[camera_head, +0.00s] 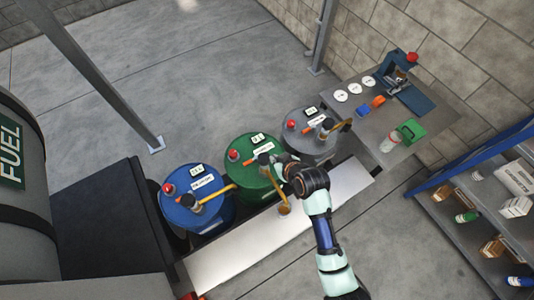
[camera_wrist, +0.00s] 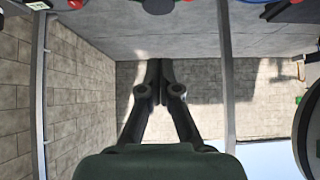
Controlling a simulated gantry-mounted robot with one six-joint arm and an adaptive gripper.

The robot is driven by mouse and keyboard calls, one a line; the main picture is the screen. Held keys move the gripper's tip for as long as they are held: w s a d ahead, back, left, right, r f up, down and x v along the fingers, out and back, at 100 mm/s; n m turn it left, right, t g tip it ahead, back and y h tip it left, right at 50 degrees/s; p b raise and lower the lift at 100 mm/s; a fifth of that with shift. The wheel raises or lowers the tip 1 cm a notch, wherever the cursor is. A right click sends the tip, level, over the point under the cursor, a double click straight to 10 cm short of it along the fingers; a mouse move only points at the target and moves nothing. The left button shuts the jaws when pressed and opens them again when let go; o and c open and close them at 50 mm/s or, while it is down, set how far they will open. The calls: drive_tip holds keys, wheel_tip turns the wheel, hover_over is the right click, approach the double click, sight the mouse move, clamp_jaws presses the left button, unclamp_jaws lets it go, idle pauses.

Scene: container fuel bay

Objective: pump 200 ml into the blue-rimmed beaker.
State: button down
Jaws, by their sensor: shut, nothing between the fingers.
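A blue drum (camera_head: 196,210), a green drum (camera_head: 245,148) and a grey drum (camera_head: 300,142) stand in a row. Each carries a red cap, pale labels and a hand pump with an orange-yellow spout. My gripper (camera_head: 268,163) is over the right side of the green drum, close to its pump; I cannot tell whether it touches. In the wrist view its two fingers (camera_wrist: 153,82) meet, shut and empty. A small tan cup-like shape (camera_head: 284,208) shows at the green drum's spout end, over the pale ledge (camera_head: 225,253). I cannot make out a blue rim on any vessel.
A grey bench (camera_head: 365,128) at the right holds white discs (camera_head: 354,88), a blue device (camera_head: 397,72), a green container (camera_head: 410,131) and a pale bottle (camera_head: 390,142). A blue-framed shelf (camera_head: 440,178) stands at the far right. A post (camera_head: 95,75) rises at the left.

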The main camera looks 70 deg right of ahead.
drive_tip(key=b, duration=0.2)
hover_over(267, 164)
drive_tip(key=f, duration=0.6)
drive_tip(key=shift+w+d+f, duration=0.2)
drive_tip(key=shift+d, duration=0.05)
wheel_tip(267, 164, down, 4)
drive_tip(key=shift+w+r, duration=0.1)
drive_tip(key=shift+r, duration=0.1)
drive_tip(key=shift+d+f+b, duration=0.1)
drive_tip(key=shift+f+b, duration=0.2)
wheel_tip(267, 164, down, 5)
drive_tip(key=b, duration=0.3)
drive_tip(key=shift+b, duration=0.3)
drive_tip(key=shift+r, duration=0.1)
wheel_tip(267, 164, up, 5)
drive_tip(key=p, duration=0.4)
drive_tip(key=shift+p, duration=0.4)
drive_tip(key=p+v, duration=0.1)
drive_tip(key=v, duration=0.8)
drive_tip(key=shift+s+p, duration=0.2)
drive_tip(key=shift+p, duration=0.15)
